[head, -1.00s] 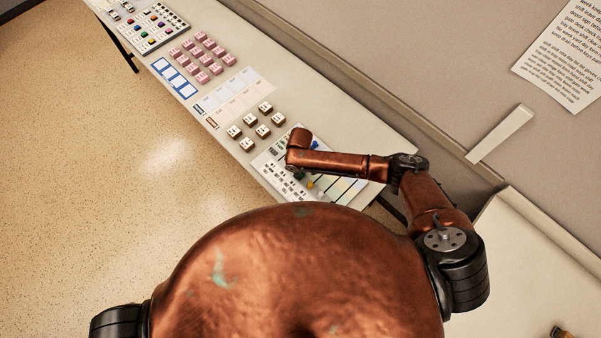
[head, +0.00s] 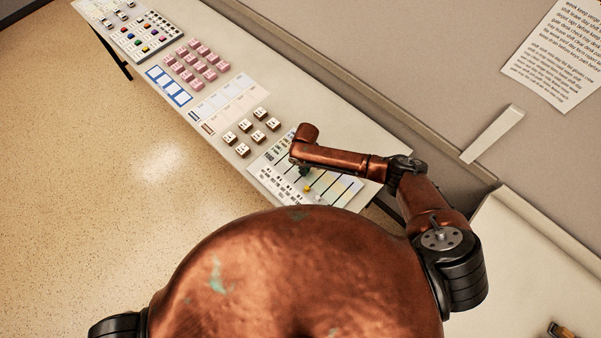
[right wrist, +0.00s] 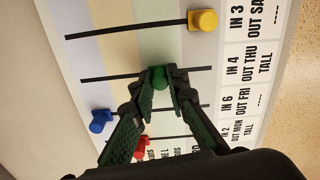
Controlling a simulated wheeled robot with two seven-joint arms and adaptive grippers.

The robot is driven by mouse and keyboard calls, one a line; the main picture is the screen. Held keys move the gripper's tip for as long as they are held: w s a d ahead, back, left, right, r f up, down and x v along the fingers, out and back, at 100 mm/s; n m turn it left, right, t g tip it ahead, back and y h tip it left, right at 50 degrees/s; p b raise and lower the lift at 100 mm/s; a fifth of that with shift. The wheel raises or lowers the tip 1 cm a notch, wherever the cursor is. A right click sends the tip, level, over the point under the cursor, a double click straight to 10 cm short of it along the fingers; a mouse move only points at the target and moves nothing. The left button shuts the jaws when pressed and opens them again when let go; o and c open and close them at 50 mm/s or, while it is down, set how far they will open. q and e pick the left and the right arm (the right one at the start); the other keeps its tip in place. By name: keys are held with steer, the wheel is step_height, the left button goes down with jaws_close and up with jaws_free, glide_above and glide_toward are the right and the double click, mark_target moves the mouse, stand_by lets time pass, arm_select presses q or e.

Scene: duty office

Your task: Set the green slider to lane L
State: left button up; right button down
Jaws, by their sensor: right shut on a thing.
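The green slider (right wrist: 159,77) sits on its dark slot, near the middle of the slot, in the right wrist view. My right gripper (right wrist: 163,84) has its two dark green fingers closed around the knob, one on each side. In the head view my right gripper (head: 304,172) is over the slider board (head: 343,191), partly hidden under my copper forearm. The yellow slider (right wrist: 203,20) is at the label end of its slot. The blue slider (right wrist: 101,121) is farther from the labels. The red slider (right wrist: 140,148) is partly hidden by a finger. My left gripper is out of view.
Printed labels (right wrist: 238,65) line the slot ends. White-topped brown blocks (head: 259,136), pink blocks (head: 197,60) and a blue-framed card (head: 168,86) lie farther along the narrow counter (head: 300,93). A wall panel rises behind it.

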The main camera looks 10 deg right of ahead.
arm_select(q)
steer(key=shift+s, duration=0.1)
arm_select(e)
steer(key=shift+s+a, duration=0.1)
steer(key=shift+s, duration=0.05)
steer(key=c, duration=1.9)
jaws_free()
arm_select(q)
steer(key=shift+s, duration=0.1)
arm_select(e)
step_height(320, 180, up, 12)
